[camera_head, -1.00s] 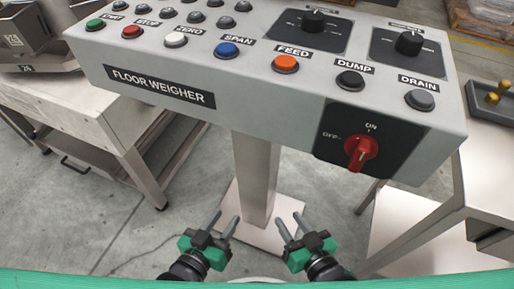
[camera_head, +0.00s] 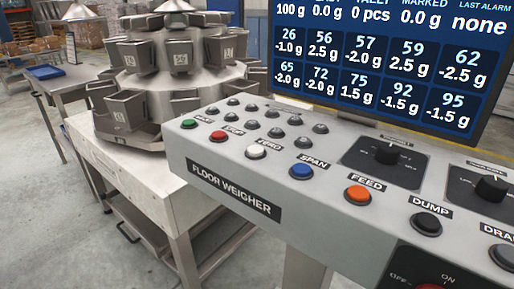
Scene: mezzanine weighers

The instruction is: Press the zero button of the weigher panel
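The weigher panel (camera_head: 330,215) is a grey sloped console marked FLOOR WEIGHER, in the middle and right of the head view. Nothing covers the zero button. Neither of my grippers shows in the current view.
A screen (camera_head: 385,70) with weight readings stands behind the panel. A multi-head steel weigher (camera_head: 150,75) sits on a pale table (camera_head: 150,180) at left. Orange feed (camera_head: 358,195), black dump (camera_head: 425,224) and green start (camera_head: 188,124) buttons share the front row. Open floor shows at far left.

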